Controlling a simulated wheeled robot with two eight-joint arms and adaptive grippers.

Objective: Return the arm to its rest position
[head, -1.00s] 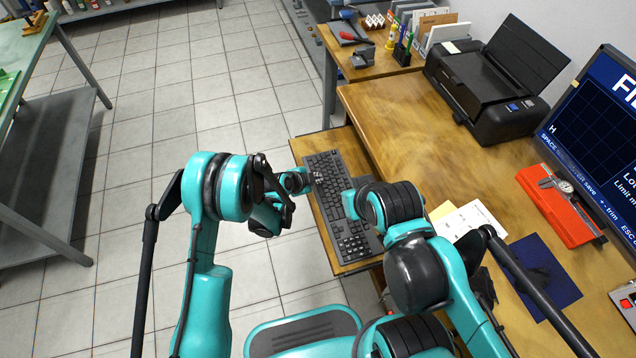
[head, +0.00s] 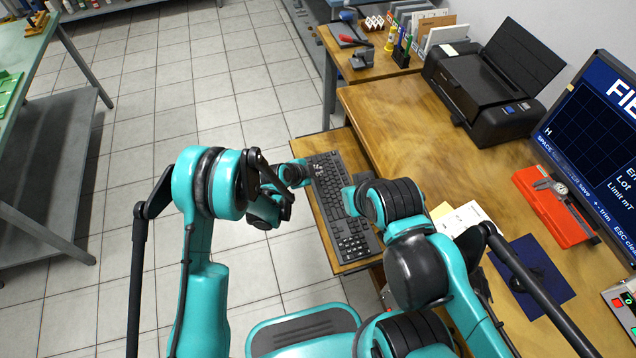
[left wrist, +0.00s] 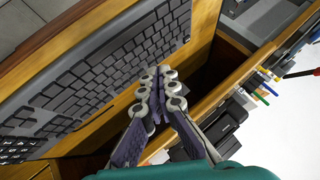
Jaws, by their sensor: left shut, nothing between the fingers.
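My left arm (head: 204,300) comes in from the lower left, bent at the elbow, with its forearm reaching toward the keyboard (head: 337,205). My left gripper (head: 306,173) is small and partly hidden by the wrist at the keyboard's left edge in the head view. In the left wrist view the left gripper (left wrist: 157,92) has its fingers together, empty, in front of the keyboard (left wrist: 85,85). My right arm (head: 415,270) is folded on the right, in front of the desk. I cannot make out its gripper.
The keyboard lies on a pulled-out wooden tray beside the desk (head: 400,120). On the desk are a black printer (head: 490,95), a red case with a caliper (head: 553,205), papers, a dark blue mat (head: 540,275) and a monitor (head: 600,130). Open tiled floor lies left, up to a green-topped bench.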

